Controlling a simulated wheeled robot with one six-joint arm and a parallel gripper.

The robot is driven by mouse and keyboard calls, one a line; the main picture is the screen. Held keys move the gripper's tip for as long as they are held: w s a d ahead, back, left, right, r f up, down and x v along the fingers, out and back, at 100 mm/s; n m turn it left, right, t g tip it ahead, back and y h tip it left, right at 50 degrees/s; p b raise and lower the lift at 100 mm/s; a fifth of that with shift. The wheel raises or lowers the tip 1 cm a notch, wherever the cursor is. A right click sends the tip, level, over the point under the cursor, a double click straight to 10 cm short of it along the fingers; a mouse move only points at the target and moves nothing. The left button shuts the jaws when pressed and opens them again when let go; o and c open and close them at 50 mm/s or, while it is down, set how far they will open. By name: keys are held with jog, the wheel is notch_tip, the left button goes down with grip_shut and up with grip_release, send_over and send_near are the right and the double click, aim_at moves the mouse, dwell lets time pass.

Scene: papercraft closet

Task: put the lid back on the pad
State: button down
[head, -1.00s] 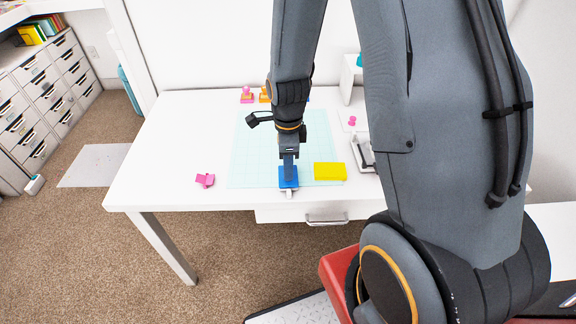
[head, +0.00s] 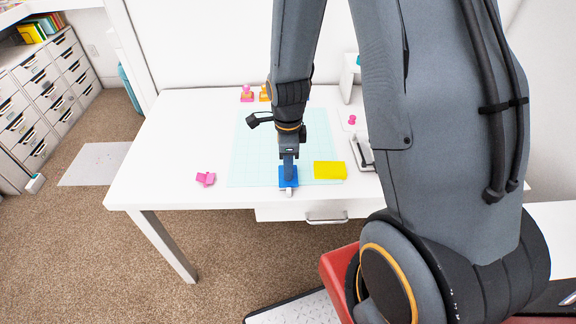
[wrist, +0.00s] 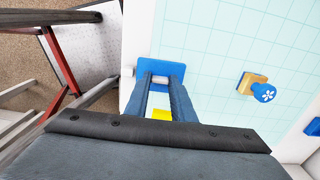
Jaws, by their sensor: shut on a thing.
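My gripper (head: 288,180) points down at the front edge of the cutting mat, with its fingers closed on a flat blue piece that looks like the lid (head: 294,184). In the wrist view the blue lid (wrist: 143,70) lies just beyond my fingertips (wrist: 165,82), with a pale part between them. A small whitish part (head: 289,192) sticks out at its front side. My fingers hide much of it, and I cannot tell whether the pad is under it. A yellow block (head: 330,170) lies to the right; some yellow also shows between my fingers in the wrist view (wrist: 161,114).
The pale green mat (head: 245,150) lies on the white desk (head: 160,150). A pink piece (head: 205,179) lies left of it. Pink and orange stamps (head: 247,94) stand at the back. The desk's left part is clear.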

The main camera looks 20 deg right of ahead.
jog(key=c, duration=0.9)
grip_release()
jog(key=shift+c, duration=0.2)
jog(key=shift+r, duration=0.1)
jog(key=shift+r+p, duration=2.45)
jog(key=shift+r, duration=0.5)
grip_shut()
jog(key=shift+f, duration=0.4)
jog(key=shift+f+b, duration=0.35)
jog(key=shift+b, duration=0.05)
